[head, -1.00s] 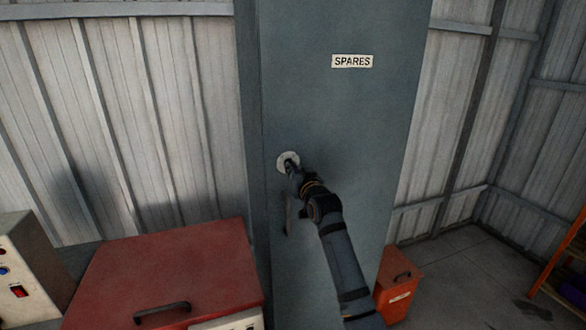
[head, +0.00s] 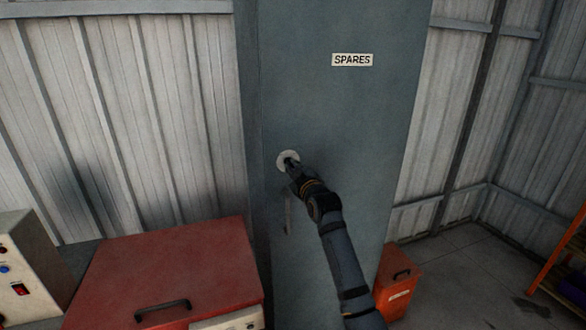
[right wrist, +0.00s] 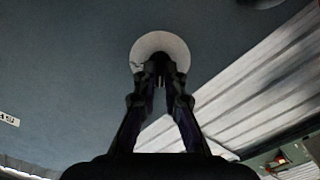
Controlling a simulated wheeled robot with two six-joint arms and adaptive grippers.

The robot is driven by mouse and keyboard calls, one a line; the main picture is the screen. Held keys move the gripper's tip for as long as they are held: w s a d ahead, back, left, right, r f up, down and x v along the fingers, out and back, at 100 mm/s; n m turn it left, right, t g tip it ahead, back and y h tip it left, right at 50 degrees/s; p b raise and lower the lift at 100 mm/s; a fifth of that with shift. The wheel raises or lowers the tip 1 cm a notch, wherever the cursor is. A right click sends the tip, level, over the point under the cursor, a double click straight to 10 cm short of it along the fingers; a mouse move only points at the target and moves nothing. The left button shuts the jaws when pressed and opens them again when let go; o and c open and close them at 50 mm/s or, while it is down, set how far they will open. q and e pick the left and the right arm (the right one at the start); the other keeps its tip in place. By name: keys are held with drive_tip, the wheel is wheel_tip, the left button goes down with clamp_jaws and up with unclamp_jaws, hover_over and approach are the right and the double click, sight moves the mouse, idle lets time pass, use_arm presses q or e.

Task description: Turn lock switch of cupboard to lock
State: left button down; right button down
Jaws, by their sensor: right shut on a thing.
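The cupboard (head: 340,110) is a tall grey-blue cabinet with a SPARES label (head: 352,60) on its door. Its lock switch has a round pale plate (head: 283,157) near the door's left edge; the plate also shows in the right wrist view (right wrist: 150,43). My right gripper (head: 290,164) is at the plate, its fingers shut on the switch's knob. In the right wrist view the fingertips (right wrist: 160,70) meet in front of the plate's lower middle. They hide the knob, so its angle cannot be told. My left gripper is not in view.
A vertical door handle (head: 288,215) is below the plate, beside my right arm. A red box (head: 165,265) stands at the lower left, with a control box (head: 22,262) beside it. A red bin (head: 400,275) stands right of the cupboard. Floor at right is partly clear.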

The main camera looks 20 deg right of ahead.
drive_tip(key=shift+n, duration=0.6)
drive_tip(key=c, duration=1.4)
unclamp_jaws()
drive_tip(key=shift+c, duration=0.2)
drive_tip(key=s, duration=1.2)
drive_tip(key=shift+d, duration=0.2)
